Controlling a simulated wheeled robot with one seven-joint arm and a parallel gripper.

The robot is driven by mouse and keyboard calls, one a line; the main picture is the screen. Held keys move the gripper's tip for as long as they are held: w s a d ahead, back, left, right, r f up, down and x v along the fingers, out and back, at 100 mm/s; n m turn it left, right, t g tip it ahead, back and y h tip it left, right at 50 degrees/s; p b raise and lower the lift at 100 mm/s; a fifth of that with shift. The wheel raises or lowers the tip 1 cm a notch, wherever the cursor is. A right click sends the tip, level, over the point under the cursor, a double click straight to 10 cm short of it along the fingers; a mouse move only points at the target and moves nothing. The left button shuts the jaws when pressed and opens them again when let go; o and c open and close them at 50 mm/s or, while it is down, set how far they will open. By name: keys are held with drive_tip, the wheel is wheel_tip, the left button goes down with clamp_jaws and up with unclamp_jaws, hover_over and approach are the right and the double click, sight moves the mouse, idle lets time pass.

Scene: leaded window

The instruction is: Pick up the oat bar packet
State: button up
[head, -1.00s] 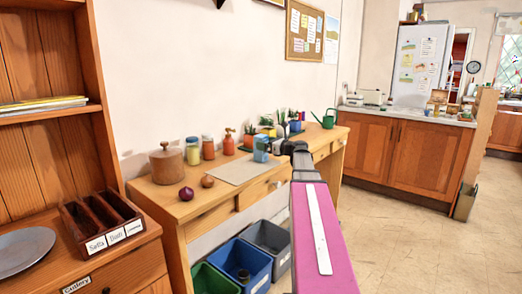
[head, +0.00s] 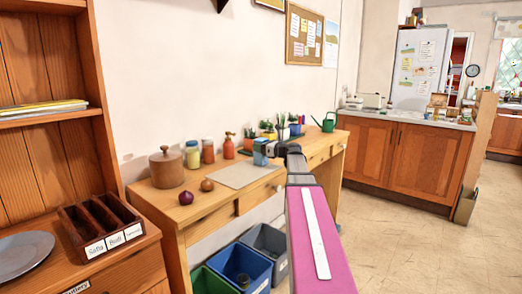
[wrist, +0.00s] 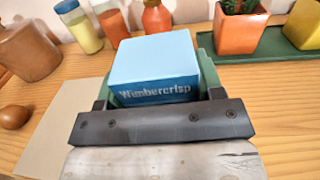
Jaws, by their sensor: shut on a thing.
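A light-blue box-shaped packet, which I take as the oat bar packet (wrist: 155,62), fills the middle of the wrist view. Its front lettering looks like "Wimbercrisp"; nothing on it plainly says oat bar. My gripper (wrist: 158,92) is shut on it, with green fingers at its left and right sides. In the head view the packet (head: 260,152) shows small at the end of my arm, over the wooden table and near the back right of the grey mat. The packet's underside is hidden, so I cannot tell whether it touches the table.
The wooden table (head: 212,210) also holds a grey mat (head: 240,175), a brown lidded pot (head: 166,168), jars, an orange bottle (head: 228,147) and potted plants. A red onion (head: 186,198) and a brown one (head: 207,185) lie at the front. Bins stand below.

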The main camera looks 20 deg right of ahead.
sight(261, 139)
wheel_tip(261, 139, up, 4)
drive_tip(key=shift+r, duration=0.1)
drive_tip(key=s+a+r, duration=0.5)
drive_tip(key=a+r, duration=0.1)
drive_tip(key=a, duration=0.4)
drive_tip(key=shift+a+r, duration=0.3)
drive_tip(key=shift+r, duration=0.05)
